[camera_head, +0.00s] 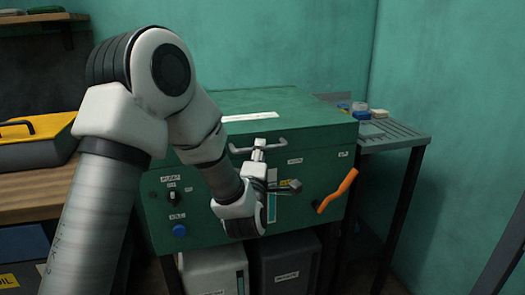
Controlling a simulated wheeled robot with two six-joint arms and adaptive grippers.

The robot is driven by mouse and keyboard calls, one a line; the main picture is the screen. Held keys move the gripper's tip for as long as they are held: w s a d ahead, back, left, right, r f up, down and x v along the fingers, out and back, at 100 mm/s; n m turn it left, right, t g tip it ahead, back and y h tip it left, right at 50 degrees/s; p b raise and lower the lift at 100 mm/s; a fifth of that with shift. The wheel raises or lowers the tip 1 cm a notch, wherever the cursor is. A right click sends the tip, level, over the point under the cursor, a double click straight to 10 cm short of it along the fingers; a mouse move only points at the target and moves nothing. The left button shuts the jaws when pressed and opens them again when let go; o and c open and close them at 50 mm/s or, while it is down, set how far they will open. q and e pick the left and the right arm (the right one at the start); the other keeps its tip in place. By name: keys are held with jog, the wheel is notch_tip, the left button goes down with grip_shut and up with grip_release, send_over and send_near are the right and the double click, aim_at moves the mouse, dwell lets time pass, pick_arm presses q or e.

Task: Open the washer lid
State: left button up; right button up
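The washer is a green metal box (318,163) with labels on its front, and its lid (303,108) lies shut on top. A grey bar handle (278,144) runs along the lid's front edge. My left arm reaches in from the left. My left gripper (271,170) is in front of the washer, just below the handle, and its upper tip overlaps the handle's middle. I cannot tell whether it touches the handle or how far its fingers are apart. My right gripper is out of view.
An orange lever (337,192) sticks out from the washer's front right. A blue knob (179,230) is low on its left. A grey side table (397,133) with small blocks stands right. A yellow case (38,142) lies on the wooden bench (38,192). Bins stand beneath the washer.

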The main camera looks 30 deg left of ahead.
pick_arm(q)
jog(key=shift+x, duration=1.2)
grip_shut()
